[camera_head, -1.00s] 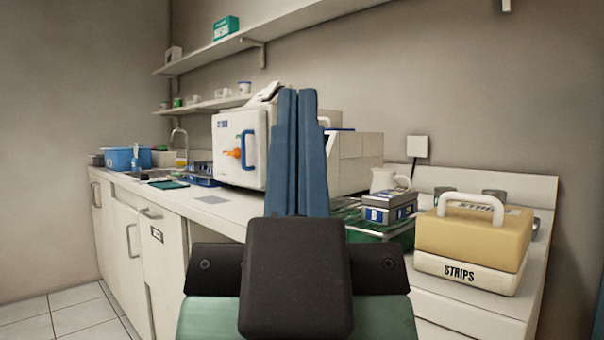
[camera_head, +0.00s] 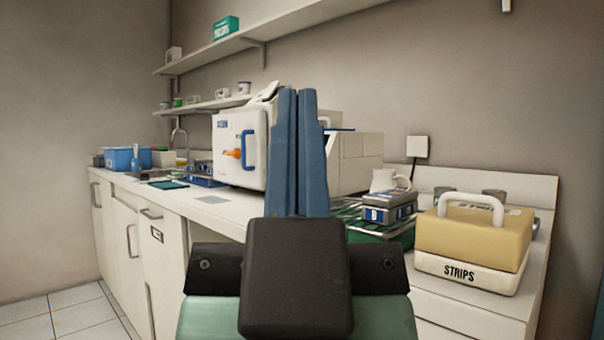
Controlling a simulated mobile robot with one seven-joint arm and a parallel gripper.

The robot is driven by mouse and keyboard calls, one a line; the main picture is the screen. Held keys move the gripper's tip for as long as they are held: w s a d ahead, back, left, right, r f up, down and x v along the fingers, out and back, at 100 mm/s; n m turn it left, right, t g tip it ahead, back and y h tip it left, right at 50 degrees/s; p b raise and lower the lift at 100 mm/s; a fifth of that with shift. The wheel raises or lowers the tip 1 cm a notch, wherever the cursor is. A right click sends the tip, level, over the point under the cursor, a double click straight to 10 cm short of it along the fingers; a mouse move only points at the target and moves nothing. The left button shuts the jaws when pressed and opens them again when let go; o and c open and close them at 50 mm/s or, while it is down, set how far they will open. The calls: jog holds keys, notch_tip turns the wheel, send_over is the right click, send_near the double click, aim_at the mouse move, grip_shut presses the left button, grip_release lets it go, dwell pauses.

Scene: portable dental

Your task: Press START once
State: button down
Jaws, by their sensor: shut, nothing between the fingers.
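My gripper (camera_head: 298,95) stands in the middle of the view, its two blue fingers pointing up and shut together with nothing between them. Behind it on the counter is a white boxy machine (camera_head: 229,172) with a blue door handle (camera_head: 247,150) and an orange knob or lever (camera_head: 233,153). A small label is at the top left of its front, too small to read. My fingers hide the machine's right front part. No START button can be made out. I cannot tell how far the fingertips are from the machine.
A yellow case (camera_head: 470,238) marked STRIPS sits at the right. A blue tub (camera_head: 122,159) is at the far left. Shelves (camera_head: 250,45) hang above. Floor tiles (camera_head: 75,318) show free at lower left.

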notch_tip(320, 180, up, 8)
jog(key=p, duration=0.7)
jog(key=shift+p, duration=0.4)
jog(key=shift+w+f, duration=0.1)
